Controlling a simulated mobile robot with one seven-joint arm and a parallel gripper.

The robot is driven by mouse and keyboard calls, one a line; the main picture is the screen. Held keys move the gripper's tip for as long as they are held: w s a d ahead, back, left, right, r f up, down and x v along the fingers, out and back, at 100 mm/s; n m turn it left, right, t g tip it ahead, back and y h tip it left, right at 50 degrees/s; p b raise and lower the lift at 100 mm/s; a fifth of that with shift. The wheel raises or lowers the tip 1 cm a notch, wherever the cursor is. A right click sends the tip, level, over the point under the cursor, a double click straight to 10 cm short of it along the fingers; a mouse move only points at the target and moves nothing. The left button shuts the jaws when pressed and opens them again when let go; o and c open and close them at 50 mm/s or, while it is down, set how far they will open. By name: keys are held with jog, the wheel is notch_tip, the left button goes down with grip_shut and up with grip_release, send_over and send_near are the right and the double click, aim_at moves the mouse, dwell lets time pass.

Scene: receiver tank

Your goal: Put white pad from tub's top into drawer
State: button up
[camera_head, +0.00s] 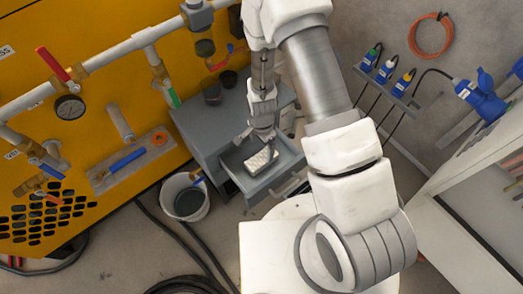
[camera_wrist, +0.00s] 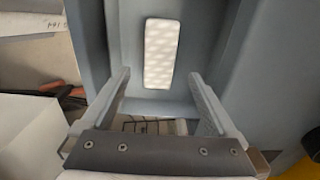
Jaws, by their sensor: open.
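The white pad (camera_head: 262,160) lies in the open drawer (camera_head: 292,156) of the grey cabinet. In the wrist view the pad (camera_wrist: 161,53) is a pale, rounded rectangle on the blue-grey drawer floor (camera_wrist: 190,35). My gripper (camera_head: 264,135) is above the drawer, pointing down toward the pad. In the wrist view my gripper's fingers (camera_wrist: 159,76) are spread wide, with nothing visibly held between them. The pad lies beyond the fingertips; the exact gap is hard to tell. The white tub (camera_head: 205,211) stands on the floor left of the cabinet, with a dark top and no pad on it.
The grey cabinet (camera_head: 200,125) bears dark cups (camera_head: 212,94) at its back. A yellow tank panel (camera_head: 110,80) with pipes and a gauge (camera_head: 69,107) stands at left. Black hoses (camera_head: 185,243) lie on the floor. A white cabinet (camera_head: 470,235) stands at right.

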jog(key=w+d+r+n+t, duration=0.1)
jog(key=d+r+n, duration=0.15)
jog(key=r, duration=1.15)
jog(key=w+d+r+n+t, duration=0.1)
jog(key=d+r+n+t, duration=0.15)
jog(key=r, duration=1.25)
jog(key=s+d+r+n+t, duration=0.1)
jog(key=s+d+r+n, duration=0.1)
jog(key=s+r, duration=0.5)
jog(key=s+d+r+n+t, duration=0.1)
jog(key=s+d+r+n, duration=0.2)
jog(key=s+r, duration=0.4)
notch_tip(320, 180, up, 2)
jog(key=shift+s+d+r+n+p, duration=0.2)
jog(key=shift+d+n+p, duration=0.15)
jog(key=shift+n, duration=0.25)
